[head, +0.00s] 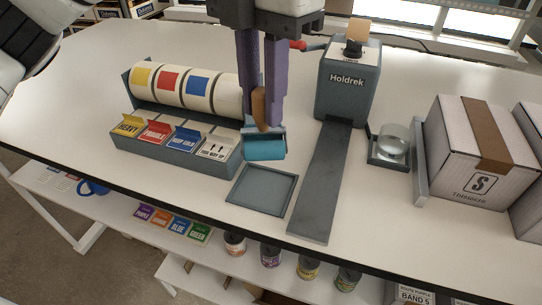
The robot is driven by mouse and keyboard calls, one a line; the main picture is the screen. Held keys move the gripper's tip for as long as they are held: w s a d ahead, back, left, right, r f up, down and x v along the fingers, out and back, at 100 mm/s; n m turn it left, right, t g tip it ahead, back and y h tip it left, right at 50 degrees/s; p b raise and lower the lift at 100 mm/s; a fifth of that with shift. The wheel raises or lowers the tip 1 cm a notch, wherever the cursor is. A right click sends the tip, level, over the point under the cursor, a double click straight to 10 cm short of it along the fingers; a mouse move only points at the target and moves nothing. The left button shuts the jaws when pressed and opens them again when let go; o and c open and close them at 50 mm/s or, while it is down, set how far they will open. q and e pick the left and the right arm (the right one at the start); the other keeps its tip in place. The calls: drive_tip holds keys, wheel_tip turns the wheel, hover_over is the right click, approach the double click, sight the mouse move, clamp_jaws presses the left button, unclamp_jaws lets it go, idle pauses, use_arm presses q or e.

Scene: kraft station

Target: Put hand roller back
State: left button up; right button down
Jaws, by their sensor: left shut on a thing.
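The hand roller has a wooden handle, a grey frame and a blue cylinder (265,151). My left gripper (261,112) points down with its purple fingers shut on the wooden handle, and the roller hangs below them, upright. The blue cylinder appears just behind the shallow grey square tray (262,190), beside the right end of the label rack. I cannot tell whether the roller touches the table. The tray looks empty. My right gripper is not in view.
A grey label rack (172,156) with coloured rolls stands left of the roller. A Holdrek dispenser (347,85) with a long grey plate (321,190) is to the right. Beyond are a glass dome on a holder (393,143) and a cardboard box (475,160). The table's left part is clear.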

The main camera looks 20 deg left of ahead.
sight(261, 132)
use_arm(q)
drive_tip(key=f, duration=0.4)
drive_tip(key=shift+s+f, duration=0.15)
drive_tip(key=shift+s, duration=0.2)
drive_tip(key=shift+f, duration=2.15)
drive_tip(key=shift+f, duration=0.25)
drive_tip(key=o, duration=0.9)
drive_tip(key=shift+r, duration=0.1)
wheel_tip(261, 132, up, 12)
drive_tip(key=shift+r+p, duration=0.2)
drive_tip(key=shift+p, duration=0.15)
